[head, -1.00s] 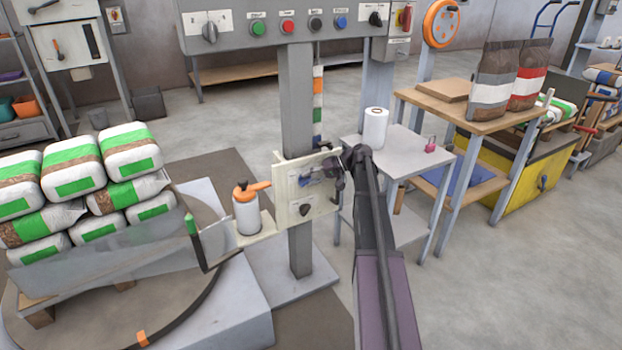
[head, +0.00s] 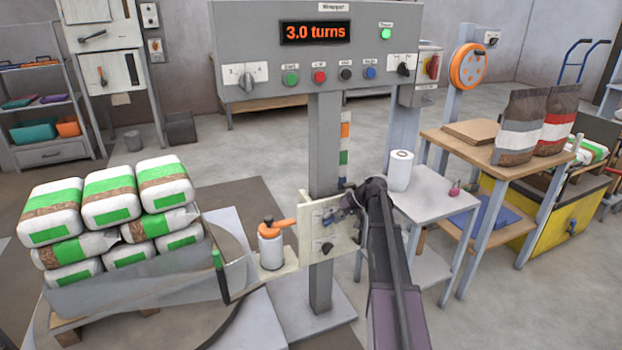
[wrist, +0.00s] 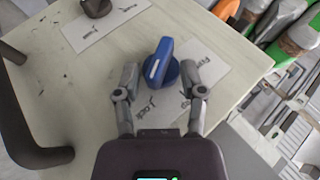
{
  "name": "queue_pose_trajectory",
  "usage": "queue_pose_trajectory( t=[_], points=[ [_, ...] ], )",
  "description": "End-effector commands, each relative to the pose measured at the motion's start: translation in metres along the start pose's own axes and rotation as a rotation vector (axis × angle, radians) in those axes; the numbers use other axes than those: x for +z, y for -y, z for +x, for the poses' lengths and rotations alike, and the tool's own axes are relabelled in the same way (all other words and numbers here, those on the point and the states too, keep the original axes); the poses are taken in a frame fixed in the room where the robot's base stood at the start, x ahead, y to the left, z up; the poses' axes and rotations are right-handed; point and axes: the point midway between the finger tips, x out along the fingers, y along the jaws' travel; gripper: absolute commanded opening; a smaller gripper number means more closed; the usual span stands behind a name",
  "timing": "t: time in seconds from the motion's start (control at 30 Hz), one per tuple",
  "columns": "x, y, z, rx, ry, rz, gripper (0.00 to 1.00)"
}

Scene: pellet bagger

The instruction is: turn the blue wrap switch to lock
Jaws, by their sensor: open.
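The blue wrap switch (wrist: 163,66) is a round knob with a raised grip and a white mark, on a cream panel (wrist: 62,105) in the wrist view. Its white mark lies at the near, lower-left end of the grip. A white label plate (wrist: 211,72) lies under it, with small tilted lettering that is hard to read. My gripper (wrist: 160,74) is open, one finger on each side of the knob; I cannot tell whether they touch it. In the head view my gripper (head: 350,203) is at the panel (head: 312,217) and hides most of the switch.
A second, dark knob (wrist: 97,6) is on the same panel. An orange-topped canister (head: 271,250) stands left of the panel. Above, a console (head: 250,45) reads "3.0 turns". Stacked bags (head: 110,195) are at left; a small table (head: 432,202) stands at right.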

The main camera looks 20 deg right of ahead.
Motion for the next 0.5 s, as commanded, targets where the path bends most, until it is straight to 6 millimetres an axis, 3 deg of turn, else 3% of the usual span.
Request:
queue_pose_trajectory(
  t=[0.5],
  points=[
    [0.0014,0.0097,0.0003,0.319,0.001,-0.133,0.53]
  ],
)
